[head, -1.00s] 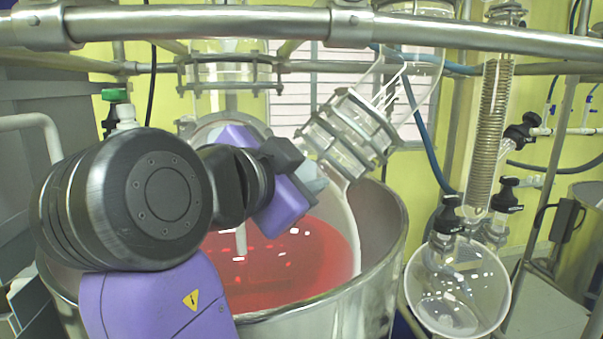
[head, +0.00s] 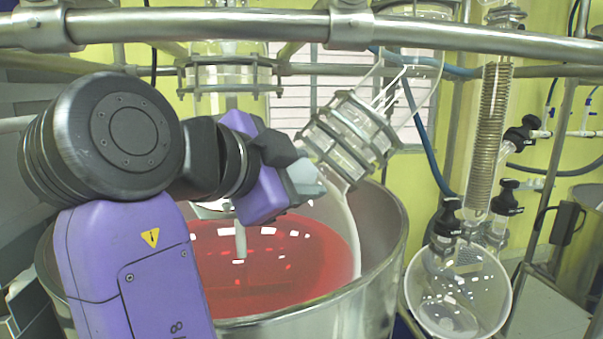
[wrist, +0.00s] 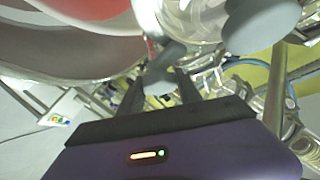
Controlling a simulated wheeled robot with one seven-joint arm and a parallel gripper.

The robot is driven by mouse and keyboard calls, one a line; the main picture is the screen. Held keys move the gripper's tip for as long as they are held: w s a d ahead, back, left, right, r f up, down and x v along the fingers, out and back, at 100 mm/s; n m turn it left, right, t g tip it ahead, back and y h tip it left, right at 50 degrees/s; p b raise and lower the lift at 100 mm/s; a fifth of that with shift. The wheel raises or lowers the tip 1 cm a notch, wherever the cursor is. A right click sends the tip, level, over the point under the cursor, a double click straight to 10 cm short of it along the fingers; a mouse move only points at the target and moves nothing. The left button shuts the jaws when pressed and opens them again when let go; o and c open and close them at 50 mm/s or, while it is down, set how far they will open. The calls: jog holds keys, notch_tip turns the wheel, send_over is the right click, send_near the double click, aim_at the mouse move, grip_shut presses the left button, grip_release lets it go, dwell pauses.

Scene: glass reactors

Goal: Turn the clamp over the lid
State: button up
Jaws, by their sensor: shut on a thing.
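My gripper (head: 306,180) reaches in from the left over the glass vessel, its grey fingers beside the lower end of the slanted glass neck. In the wrist view the two dark fingers of my gripper (wrist: 158,92) close around a small grey piece (wrist: 166,66), which I take to be the clamp's handle. Its outline is partly hidden by the fingers. The lid itself is hard to make out; the slanted neck with its metal flange rings (head: 350,137) stands just above and right of my gripper. A larger rounded grey part (wrist: 262,24) sits at upper right in the wrist view.
Red liquid (head: 275,265) fills the lower vessel inside a steel jacket (head: 365,285). A metal rail (head: 230,25) crosses above the arm. A round glass flask (head: 458,295) and a coil condenser (head: 490,135) stand at right.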

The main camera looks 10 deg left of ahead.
jog(key=o, duration=1.4)
jog(key=shift+c, duration=0.2)
jog(key=shift+s, duration=0.1)
jog(key=b+v, duration=0.2)
jog(key=v, duration=0.5)
jog(key=shift+s+a, duration=0.2)
jog(key=shift+s, duration=0.05)
